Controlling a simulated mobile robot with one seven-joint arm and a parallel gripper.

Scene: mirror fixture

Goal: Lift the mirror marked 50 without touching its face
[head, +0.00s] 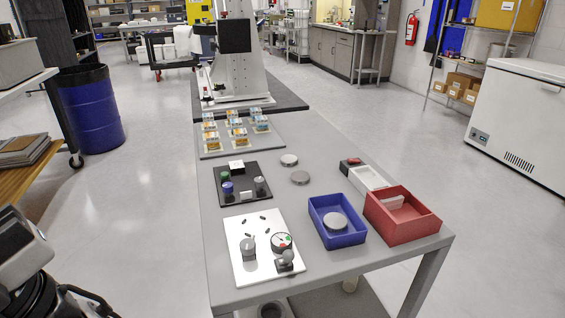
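Several round, flat, silvery-grey discs that look like mirrors lie on the grey table (330,160). One disc (289,160) is near the table's middle, and a second disc (300,177) lies just in front of it. A third disc (335,221) is inside the blue bin (338,238). No marking 50 is readable on any of them, so I cannot tell which is the marked mirror. My gripper's fingers do not show; only a grey and black part, probably of my arm, is at the lower left, away from the table.
A red bin (402,222) holding a pale block stands right of the blue bin, with a white tray (368,178) behind. A white plate (258,262) with knobs and a gauge and a black plate (240,193) with small parts are left. A blue barrel (90,115) stands on the floor.

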